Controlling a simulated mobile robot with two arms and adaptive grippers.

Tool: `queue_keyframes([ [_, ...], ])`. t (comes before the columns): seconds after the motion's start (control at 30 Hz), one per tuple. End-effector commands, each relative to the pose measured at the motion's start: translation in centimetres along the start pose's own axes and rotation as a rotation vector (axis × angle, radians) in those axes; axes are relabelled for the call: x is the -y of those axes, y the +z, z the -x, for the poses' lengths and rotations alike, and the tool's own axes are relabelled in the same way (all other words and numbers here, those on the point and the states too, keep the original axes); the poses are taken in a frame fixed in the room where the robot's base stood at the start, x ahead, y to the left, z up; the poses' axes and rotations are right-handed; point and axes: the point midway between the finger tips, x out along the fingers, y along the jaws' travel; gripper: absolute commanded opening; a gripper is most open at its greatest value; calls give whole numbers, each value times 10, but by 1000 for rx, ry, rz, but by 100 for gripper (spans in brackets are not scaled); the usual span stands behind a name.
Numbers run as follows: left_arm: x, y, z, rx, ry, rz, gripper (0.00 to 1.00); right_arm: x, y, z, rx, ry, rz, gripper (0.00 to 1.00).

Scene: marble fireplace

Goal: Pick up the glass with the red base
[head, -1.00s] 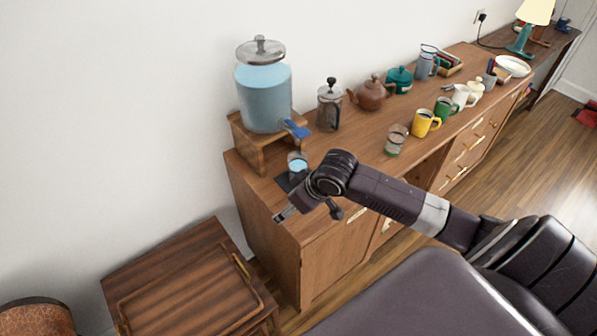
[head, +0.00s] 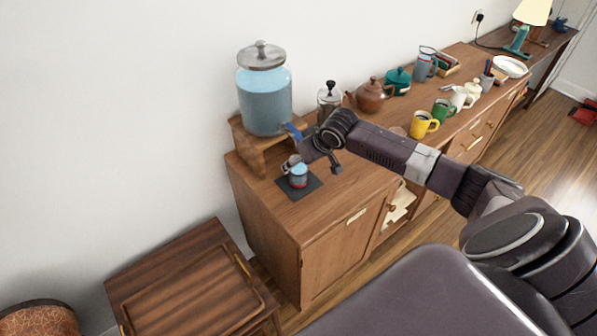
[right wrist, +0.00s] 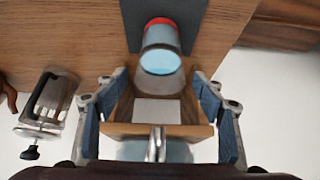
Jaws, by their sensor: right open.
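The glass with the red base (head: 299,178) stands upright on a dark square mat (head: 313,185) at the near left end of the wooden sideboard. It holds light blue liquid. In the right wrist view the glass (right wrist: 161,52) shows its red base at the top and its liquid toward me, between the lines of my fingers and just past their tips. My right gripper (right wrist: 158,88) is open and empty. In the head view the right gripper (head: 291,164) is beside the glass on the dispenser side, partly hidden by its own wrist. My left gripper is not in view.
A blue drink dispenser (head: 264,100) on a wooden stand (head: 258,153) is close behind the gripper, with a French press (head: 328,98) beside it. A teapot (head: 370,96) and several mugs stand farther right. A small wooden table (head: 190,285) is at lower left.

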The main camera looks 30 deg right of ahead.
Motion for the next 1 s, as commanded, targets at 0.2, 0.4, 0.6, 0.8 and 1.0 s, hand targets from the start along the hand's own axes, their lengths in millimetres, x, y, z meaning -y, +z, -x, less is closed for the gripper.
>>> queue_keyframes([
  [0.2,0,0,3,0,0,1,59,0,1,-14,0,1,2,63],
  [0.4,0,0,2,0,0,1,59,0,1,-14,0,1,3,63],
  [0.6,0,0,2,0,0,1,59,0,1,-14,0,1,2,41],
  [0.8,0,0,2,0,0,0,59,0,1,-14,0,1,2,19],
  [1.0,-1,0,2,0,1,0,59,0,1,-14,1,1,2,0],
])
